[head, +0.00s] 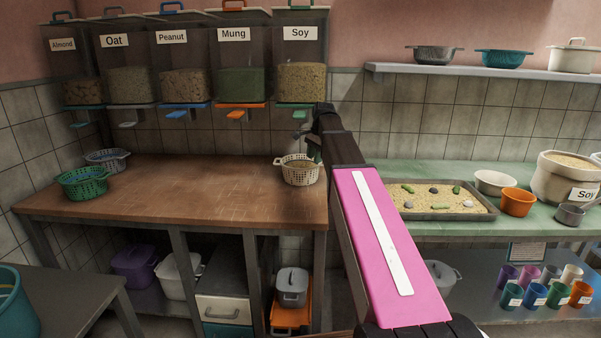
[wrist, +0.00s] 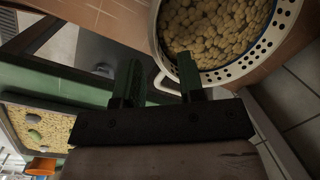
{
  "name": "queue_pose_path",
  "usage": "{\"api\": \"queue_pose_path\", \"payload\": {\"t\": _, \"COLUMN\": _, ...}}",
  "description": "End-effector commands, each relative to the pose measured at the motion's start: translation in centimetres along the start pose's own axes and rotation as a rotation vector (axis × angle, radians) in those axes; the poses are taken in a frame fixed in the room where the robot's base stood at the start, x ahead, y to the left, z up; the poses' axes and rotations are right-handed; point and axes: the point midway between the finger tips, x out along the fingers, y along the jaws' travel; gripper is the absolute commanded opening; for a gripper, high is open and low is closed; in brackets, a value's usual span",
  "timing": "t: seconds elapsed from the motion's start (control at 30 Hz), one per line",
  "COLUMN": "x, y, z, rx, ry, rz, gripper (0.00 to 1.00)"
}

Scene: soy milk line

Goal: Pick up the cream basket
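The cream basket (head: 299,174) stands on the right end of the brown wooden table in the head view, with a perforated side. In the wrist view the basket (wrist: 279,47) shows its pale, holed rim at the top right, and it is filled with beige beans. My gripper (wrist: 157,80) has its two dark fingers apart. Part of the basket's pale side handle (wrist: 163,84) shows between the fingers, and one finger overlaps the rim in the picture. I cannot tell whether either finger touches it. In the head view my arm partly hides the gripper and the basket's right side.
A green basket (head: 82,184) and a grey-blue basket (head: 107,159) stand at the left of the wooden table (head: 190,190); its middle is clear. Labelled dispensers, including Soy (head: 301,60), hang above. A bean tray (head: 437,213) lies on the green counter to the right.

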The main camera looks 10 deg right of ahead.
Motion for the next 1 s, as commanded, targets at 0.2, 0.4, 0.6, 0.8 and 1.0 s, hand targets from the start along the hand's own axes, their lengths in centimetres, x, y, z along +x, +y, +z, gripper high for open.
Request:
{"api": "queue_pose_path", "payload": {"t": 0.2, "x": 2.7, "y": 0.0, "z": 0.0, "rx": 0.000, "ry": 0.000, "rz": 0.001, "gripper": 0.36}}
{"api": "queue_pose_path", "payload": {"t": 0.4, "x": 3.8, "y": 0.1, "z": -0.1, "rx": 0.000, "ry": 0.001, "rz": 0.000, "gripper": 0.36}}
{"api": "queue_pose_path", "payload": {"t": 0.6, "x": 6.5, "y": 0.2, "z": -0.3, "rx": 0.000, "ry": 0.000, "rz": 0.001, "gripper": 0.36}}
{"api": "queue_pose_path", "payload": {"t": 0.8, "x": 8.1, "y": 0.1, "z": -0.3, "rx": 0.000, "ry": 0.000, "rz": 0.000, "gripper": 0.36}}
{"api": "queue_pose_path", "payload": {"t": 1.0, "x": 8.1, "y": 0.1, "z": -0.3, "rx": 0.000, "ry": 0.001, "rz": -0.001, "gripper": 0.30}}
